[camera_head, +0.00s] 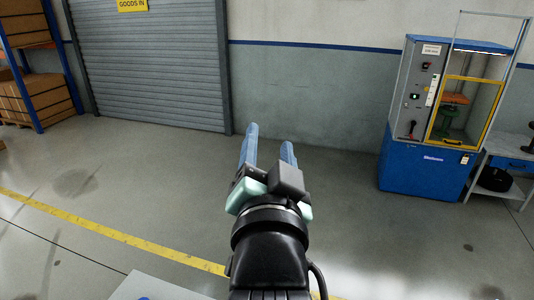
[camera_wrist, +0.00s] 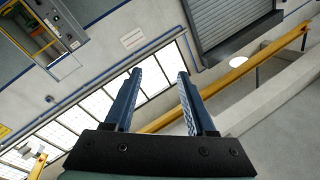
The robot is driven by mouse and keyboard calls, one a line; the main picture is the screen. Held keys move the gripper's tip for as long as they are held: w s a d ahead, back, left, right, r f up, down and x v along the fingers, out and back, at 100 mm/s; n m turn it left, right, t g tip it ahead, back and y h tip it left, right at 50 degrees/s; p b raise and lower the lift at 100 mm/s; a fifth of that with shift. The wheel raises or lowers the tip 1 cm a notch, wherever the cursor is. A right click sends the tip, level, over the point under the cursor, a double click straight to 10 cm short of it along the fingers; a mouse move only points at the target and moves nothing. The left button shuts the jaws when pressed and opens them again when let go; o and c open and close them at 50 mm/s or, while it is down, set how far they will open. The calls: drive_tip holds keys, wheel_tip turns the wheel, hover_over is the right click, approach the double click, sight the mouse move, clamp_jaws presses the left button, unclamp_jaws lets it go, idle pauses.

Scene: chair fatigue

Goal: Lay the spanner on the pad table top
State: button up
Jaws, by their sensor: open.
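My gripper (camera_head: 269,147) is raised in front of the body camera, its two blue fingers apart with nothing between them. It also shows in the wrist view (camera_wrist: 158,76), open and empty, against walls and windows. The spanner is not seen in either view. No pad table top can be made out. A small piece of a pale flat surface (camera_head: 155,288) shows at the bottom edge of the head view, mostly cut off.
A blue test machine (camera_head: 425,172) with a yellow-framed door stands at the right, beside a grey workbench (camera_head: 497,178). A roller shutter (camera_head: 150,65) and shelving with boxes (camera_head: 40,97) are at the left. A yellow line (camera_head: 110,233) crosses the open floor.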

drive_tip(key=s+r+n+t, duration=0.3)
drive_tip(key=s+r, duration=0.3)
drive_tip(key=r, duration=0.5)
drive_tip(key=s+r+n+t, duration=0.3)
drive_tip(key=s+r+t, duration=0.2)
drive_tip(key=r, duration=0.5)
drive_tip(key=shift+s+a+r+n, duration=0.2)
drive_tip(key=shift+s+r+n, duration=0.15)
drive_tip(key=shift+s, duration=0.65)
wheel_tip(320, 180, down, 3)
drive_tip(key=b, duration=0.3)
drive_tip(key=shift+w+f, duration=0.1)
drive_tip(key=shift+f, duration=0.1)
